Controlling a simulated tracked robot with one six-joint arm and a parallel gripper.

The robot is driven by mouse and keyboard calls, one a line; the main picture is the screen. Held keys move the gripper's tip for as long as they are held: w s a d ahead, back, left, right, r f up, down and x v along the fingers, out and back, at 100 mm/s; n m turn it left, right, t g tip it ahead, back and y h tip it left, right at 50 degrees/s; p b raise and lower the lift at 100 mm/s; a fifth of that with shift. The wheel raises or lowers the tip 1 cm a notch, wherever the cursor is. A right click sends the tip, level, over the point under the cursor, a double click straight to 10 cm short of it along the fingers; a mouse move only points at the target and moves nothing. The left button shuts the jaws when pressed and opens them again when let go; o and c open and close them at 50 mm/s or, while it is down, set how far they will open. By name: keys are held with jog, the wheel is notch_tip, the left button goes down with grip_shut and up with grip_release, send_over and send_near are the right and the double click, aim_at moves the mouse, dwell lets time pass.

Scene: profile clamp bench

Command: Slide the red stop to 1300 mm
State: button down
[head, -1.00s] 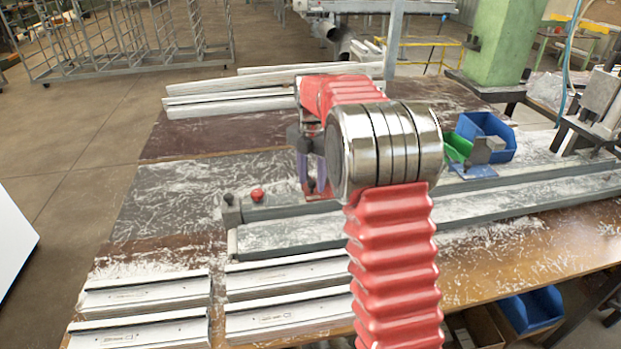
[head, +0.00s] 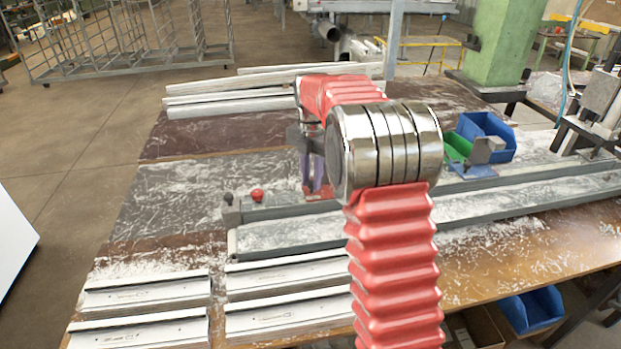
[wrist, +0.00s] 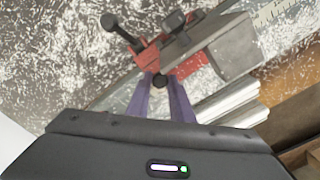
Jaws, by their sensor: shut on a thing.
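The red stop (wrist: 150,55) sits on the grey rail in the wrist view, with a dark knob low on its near side and a black-tipped lever sticking out up and left. My gripper (wrist: 163,84) has two purple fingers closed around the stop's dark knob. In the head view my gripper (head: 316,178) is low over the rail, largely behind my arm, and the stop is mostly hidden there. A strip with scale marks (wrist: 272,12) shows at the top right of the wrist view. Its numbers are too small to read.
The grey rail (head: 520,189) runs across the chip-strewn bench. Pale profiles (head: 145,291) lie in front, and more (head: 230,100) lie at the back.

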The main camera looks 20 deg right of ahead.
jog(key=shift+w+a, duration=0.1)
jog(key=c, duration=1.6)
grip_release()
jog(key=shift+o, duration=0.2)
jog(key=shift+r, duration=0.15)
notch_tip(320, 180, up, 14)
jog(key=shift+f, duration=0.25)
